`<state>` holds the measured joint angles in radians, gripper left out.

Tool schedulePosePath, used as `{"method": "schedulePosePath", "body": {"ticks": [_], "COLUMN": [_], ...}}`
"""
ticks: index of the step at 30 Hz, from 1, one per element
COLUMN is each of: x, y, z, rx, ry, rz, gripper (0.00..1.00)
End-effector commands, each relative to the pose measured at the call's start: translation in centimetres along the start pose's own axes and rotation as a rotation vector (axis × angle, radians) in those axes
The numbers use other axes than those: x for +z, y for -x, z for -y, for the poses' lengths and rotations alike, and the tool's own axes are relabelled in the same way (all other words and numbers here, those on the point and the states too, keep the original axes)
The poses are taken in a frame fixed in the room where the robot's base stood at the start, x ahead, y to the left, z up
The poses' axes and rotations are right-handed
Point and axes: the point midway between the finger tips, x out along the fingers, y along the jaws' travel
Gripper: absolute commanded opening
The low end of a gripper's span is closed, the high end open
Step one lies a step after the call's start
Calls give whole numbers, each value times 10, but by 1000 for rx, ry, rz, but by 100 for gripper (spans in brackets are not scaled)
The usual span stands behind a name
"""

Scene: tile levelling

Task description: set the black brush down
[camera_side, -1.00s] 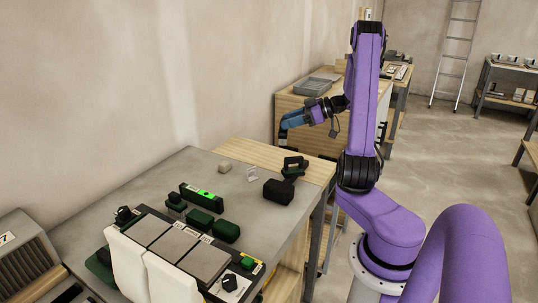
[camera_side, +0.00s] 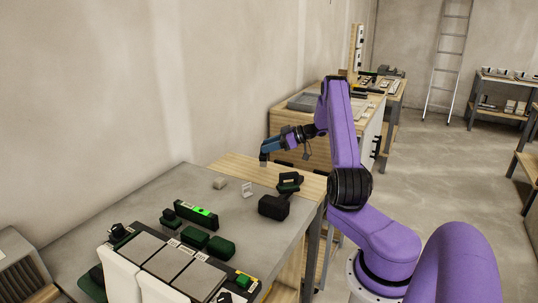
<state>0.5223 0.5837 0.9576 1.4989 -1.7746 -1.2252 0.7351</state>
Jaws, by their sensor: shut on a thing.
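My gripper (camera_side: 264,152), with blue fingers, points down near the far edge of the pale wooden strip (camera_side: 235,165) at the back of the workbench. It is shut on a small dark thing at its tips, taken to be the black brush (camera_side: 263,158). The brush is small here and partly hidden by the fingers, so its shape is unclear. Whether it touches the wood or hangs just above it, I cannot tell.
A dark handled tool (camera_side: 289,183) and a black block (camera_side: 273,207) lie right of and nearer than my gripper. A green-lit level (camera_side: 196,214) and grey tiles (camera_side: 168,264) are nearer.

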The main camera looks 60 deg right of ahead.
Motion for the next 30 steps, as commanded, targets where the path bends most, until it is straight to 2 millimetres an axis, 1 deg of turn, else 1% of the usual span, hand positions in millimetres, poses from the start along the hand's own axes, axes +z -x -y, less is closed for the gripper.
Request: {"method": "schedulePosePath", "body": {"ticks": [5,9,12,25,26,27,28,30], "x": [7,26,33,38,38,38,38,38], "y": [-7,-14,-18,-19,-19,-19,-19,-19], "z": [-6,-6,-6,-6,-6,-6,-6,-6], "rx": [-1,0,0,0,0,0,0,0], "ry": [0,-3,-1,0,0,0,0,0], "rz": [0,0,0,0,1,1,1,1], "gripper": [12,12,12,12,54,67,73,73]}}
